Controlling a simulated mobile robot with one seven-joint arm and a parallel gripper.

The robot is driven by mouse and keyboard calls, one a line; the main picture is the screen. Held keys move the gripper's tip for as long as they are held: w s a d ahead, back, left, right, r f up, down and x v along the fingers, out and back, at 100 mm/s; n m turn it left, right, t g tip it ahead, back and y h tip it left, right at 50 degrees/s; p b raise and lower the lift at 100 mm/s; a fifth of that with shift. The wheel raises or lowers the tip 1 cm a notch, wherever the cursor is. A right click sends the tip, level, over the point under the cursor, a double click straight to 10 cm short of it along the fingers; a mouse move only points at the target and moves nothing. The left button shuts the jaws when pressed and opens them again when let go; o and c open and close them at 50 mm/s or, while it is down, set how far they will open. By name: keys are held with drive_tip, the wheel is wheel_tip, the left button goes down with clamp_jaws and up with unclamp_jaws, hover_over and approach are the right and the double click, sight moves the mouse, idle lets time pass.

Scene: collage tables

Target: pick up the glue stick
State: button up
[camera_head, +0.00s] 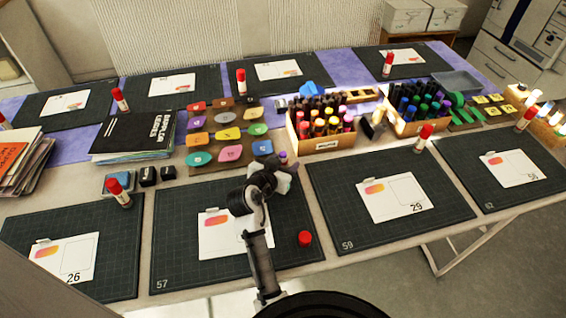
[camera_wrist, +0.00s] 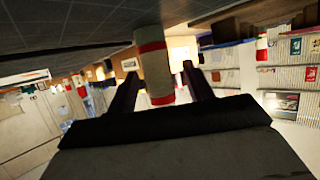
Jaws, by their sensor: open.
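In the wrist view, where the table surface shows along the top, a pale cylinder with red bands, which looks like a glue stick (camera_wrist: 155,70), reaches down from the dark mat. My gripper (camera_wrist: 160,78) is open, with one dark finger on each side of it; I cannot tell if either touches. In the head view my gripper (camera_head: 284,172) is low over the back of mat 57 (camera_head: 175,262), and I cannot make out this stick there. Other red-capped glue sticks stand by several mats, such as one at the left (camera_head: 119,193) and one at the right (camera_head: 423,138).
A red cap-like piece (camera_head: 305,238) is on mat 57. Behind my gripper are colored pads on a board (camera_head: 193,172) and a wooden box of bottles (camera_head: 318,145). Black stamps (camera_head: 148,177) and a book stack (camera_head: 133,136) are at the left.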

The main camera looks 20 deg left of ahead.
drive_tip(key=shift+c, duration=0.2)
drive_tip(key=c, duration=0.9)
drive_tip(key=shift+c, duration=0.2)
